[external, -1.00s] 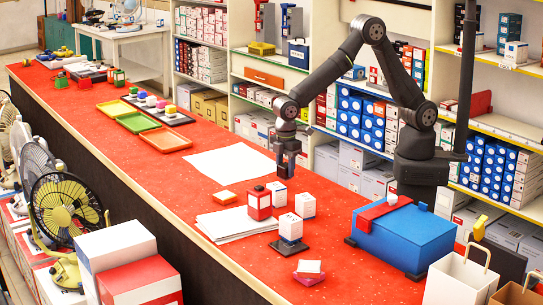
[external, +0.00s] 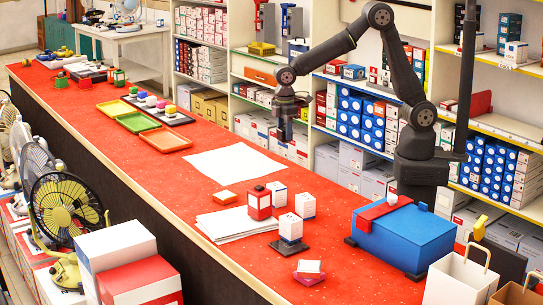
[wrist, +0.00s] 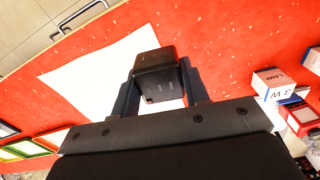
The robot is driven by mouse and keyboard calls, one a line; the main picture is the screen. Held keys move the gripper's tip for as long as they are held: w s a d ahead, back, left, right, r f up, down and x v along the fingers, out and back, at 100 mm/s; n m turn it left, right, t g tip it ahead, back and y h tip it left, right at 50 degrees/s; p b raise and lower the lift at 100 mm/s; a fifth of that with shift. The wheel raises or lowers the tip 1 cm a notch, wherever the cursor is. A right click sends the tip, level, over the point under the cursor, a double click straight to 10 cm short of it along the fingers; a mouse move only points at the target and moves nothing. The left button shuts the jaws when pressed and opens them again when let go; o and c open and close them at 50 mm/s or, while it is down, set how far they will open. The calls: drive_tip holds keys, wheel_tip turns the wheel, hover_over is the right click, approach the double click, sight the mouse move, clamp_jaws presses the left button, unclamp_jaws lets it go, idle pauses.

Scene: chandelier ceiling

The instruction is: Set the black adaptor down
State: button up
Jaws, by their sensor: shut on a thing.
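My gripper (external: 286,128) is shut on the black adaptor, raised well above the red counter (external: 330,240). The adaptor (wrist: 156,76) is a dark block between the two fingers of the gripper (wrist: 160,95) in the wrist view. In the external view it is hard to tell apart from the dark fingers. A white sheet (external: 234,161) lies flat on the counter and shows behind the adaptor in the wrist view (wrist: 90,75).
Small white boxes (external: 277,194), a red-and-white box (external: 260,204) and a paper stack (external: 234,226) stand nearer the camera. A blue case (external: 405,237) is at right. Colored trays (external: 165,140) lie farther left. Shelves line the back.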

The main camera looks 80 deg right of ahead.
drive_tip(key=w+d+m, duration=0.3)
drive_tip(key=d+m, duration=0.2)
drive_tip(key=d, duration=0.2)
drive_tip(key=w+d+m, duration=0.3)
drive_tip(key=d+m, duration=0.2)
drive_tip(key=d, duration=0.3)
drive_tip(key=shift+d+f+m, duration=0.2)
drive_tip(key=shift+f+m, duration=0.1)
drive_tip(key=shift+m, duration=0.1)
drive_tip(key=s+a+n, duration=0.4)
drive_tip(key=a+n, duration=0.2)
drive_tip(key=a, duration=0.3)
drive_tip(key=s+a+n, duration=0.4)
drive_tip(key=a+n, duration=0.3)
drive_tip(key=a, duration=0.2)
drive_tip(key=shift+a+r, duration=0.35)
drive_tip(key=shift+a, duration=0.05)
drive_tip(key=shift+s, duration=0.1)
drive_tip(key=a+f, duration=0.2)
drive_tip(key=a, duration=0.2)
drive_tip(key=a+f, duration=0.2)
drive_tip(key=a, duration=0.1)
drive_tip(key=a+f, duration=0.3)
drive_tip(key=a, duration=0.1)
drive_tip(key=shift+a, duration=0.3)
drive_tip(key=shift+f, duration=1.8)
